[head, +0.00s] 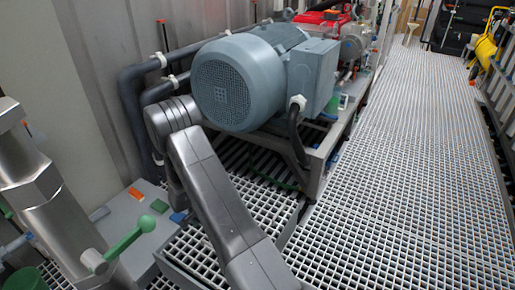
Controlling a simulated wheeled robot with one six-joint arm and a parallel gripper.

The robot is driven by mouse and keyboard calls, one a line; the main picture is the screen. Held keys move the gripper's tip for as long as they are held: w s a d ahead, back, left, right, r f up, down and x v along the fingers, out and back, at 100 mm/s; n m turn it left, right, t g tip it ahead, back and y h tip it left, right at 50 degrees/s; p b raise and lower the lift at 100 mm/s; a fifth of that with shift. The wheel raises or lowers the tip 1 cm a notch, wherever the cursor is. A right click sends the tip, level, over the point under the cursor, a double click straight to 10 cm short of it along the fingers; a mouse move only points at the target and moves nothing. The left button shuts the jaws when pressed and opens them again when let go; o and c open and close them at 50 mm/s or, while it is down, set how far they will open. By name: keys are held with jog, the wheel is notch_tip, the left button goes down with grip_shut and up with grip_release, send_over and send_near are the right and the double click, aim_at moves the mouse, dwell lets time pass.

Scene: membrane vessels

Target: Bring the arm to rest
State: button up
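My arm (212,190) rises from the bottom middle of the head view, with grey links. It bends at a rounded joint (172,117) in front of the big motor's left side. Beyond that joint, part of a further link shows behind the upright one and runs downward. My gripper cannot be made out; it is hidden behind my own links or out of the picture. Whether it holds anything does not show.
A blue-grey motor (235,85) stands close behind my arm. A steel vessel or pipe (60,215) and a green valve handle (130,238) are at left. Dark pipes (132,110) run along the wall. The grated walkway (400,170) at right is clear.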

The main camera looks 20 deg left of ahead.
notch_tip(320, 180, down, 12)
jog(key=b, duration=0.4)
jog(key=shift+r+p, duration=0.4)
jog(key=shift+r, duration=0.15)
jog(key=shift+f, duration=0.15)
